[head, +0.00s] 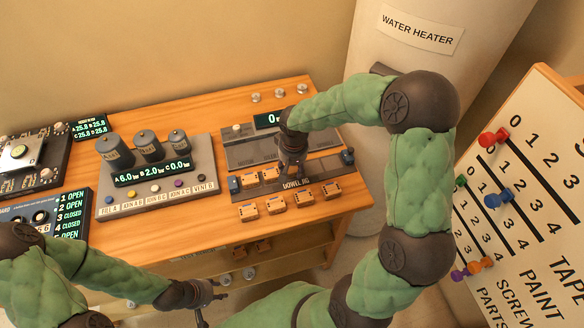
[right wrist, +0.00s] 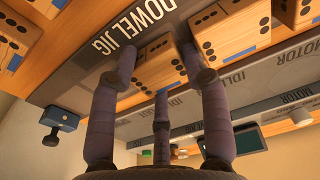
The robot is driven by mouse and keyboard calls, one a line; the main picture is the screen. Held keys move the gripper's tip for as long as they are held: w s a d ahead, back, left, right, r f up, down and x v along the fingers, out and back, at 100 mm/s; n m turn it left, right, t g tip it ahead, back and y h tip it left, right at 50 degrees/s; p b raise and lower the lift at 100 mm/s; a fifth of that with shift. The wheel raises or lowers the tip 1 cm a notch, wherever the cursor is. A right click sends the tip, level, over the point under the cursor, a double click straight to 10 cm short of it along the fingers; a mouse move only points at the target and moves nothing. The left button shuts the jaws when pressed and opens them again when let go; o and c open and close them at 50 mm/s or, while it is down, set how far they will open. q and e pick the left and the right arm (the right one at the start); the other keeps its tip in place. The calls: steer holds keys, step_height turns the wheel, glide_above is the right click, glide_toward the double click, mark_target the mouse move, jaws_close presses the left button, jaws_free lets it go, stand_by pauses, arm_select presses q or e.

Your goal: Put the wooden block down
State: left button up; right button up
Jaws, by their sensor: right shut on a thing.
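My right gripper (head: 291,172) points down over the dowel jig (head: 262,190), a dark strip on the workbench. In the right wrist view its fingers (right wrist: 160,75) are shut on a wooden block (right wrist: 150,62) with dark holes. The block is at the jig's edge in that view; whether it touches the jig I cannot tell. In the head view the gripper mostly hides it. Other wooden blocks sit on the jig (head: 250,181) and in a row in front of it (head: 276,206). My left gripper (head: 208,298) is empty, its fingers apart, low in front of the bench.
A grey panel with three dark cylinders (head: 148,146) stands left of the jig. A grey motor panel (head: 245,150) lies behind it. A water heater (head: 385,60) and a pegboard (head: 530,180) stand to the right.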

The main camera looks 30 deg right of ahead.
mark_target(293, 171)
steer(key=shift+r, duration=0.1)
steer(key=o, duration=0.7)
steer(key=r+p, duration=0.1)
steer(key=r, duration=0.3)
steer(key=r+p, duration=0.1)
steer(key=r, duration=0.3)
steer(key=s+r+p, duration=0.1)
steer(key=r, duration=0.3)
steer(key=shift+s+a, duration=0.1)
steer(key=shift+a, duration=0.05)
